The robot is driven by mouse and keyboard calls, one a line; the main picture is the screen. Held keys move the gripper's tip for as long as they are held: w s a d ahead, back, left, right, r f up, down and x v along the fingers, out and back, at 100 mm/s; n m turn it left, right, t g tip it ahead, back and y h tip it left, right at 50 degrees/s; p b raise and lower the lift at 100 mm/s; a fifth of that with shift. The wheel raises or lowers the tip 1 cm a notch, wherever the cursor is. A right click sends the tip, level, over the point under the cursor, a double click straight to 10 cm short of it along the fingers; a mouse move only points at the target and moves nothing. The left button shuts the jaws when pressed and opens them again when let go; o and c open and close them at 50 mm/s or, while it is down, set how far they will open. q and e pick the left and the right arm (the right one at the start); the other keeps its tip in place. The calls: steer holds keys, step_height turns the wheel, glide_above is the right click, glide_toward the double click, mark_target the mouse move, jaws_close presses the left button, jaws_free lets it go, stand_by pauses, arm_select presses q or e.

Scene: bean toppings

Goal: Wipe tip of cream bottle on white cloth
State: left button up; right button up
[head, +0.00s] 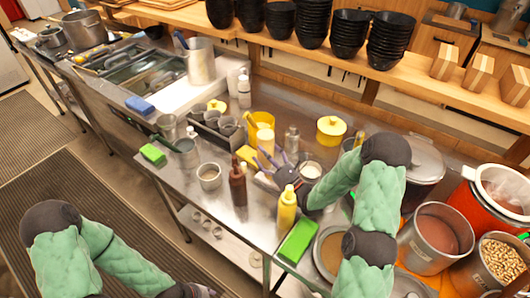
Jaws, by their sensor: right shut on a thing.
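My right gripper (271,160) reaches over the steel counter from the right. It is shut on what looks like a pale cream bottle (265,141), whose lower part is partly hidden by the fingers. Whether the bottle's tip touches anything is too small to tell. A small whitish patch (264,181) under the gripper may be the white cloth, mostly hidden by the hand. My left gripper (190,291) is low at the bottom edge, cut off by the frame, away from the counter; its fingers cannot be made out.
A brown bottle (238,186) and a yellow bottle (287,208) stand near the counter's front edge. Large pots crowd the right. Stacked black bowls (350,35) line the shelf.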

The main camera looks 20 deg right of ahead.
mark_target(272, 140)
steer(key=shift+f, duration=0.35)
stand_by(0.4)
steer(key=shift+f, duration=0.1)
stand_by(0.7)
steer(key=shift+s+d, duration=0.8)
steer(key=shift+s, duration=0.25)
steer(key=shift+s+d, duration=0.8)
steer(key=shift+s, duration=0.25)
steer(key=shift+r+p, duration=2.85)
steer(key=shift+r, duration=0.2)
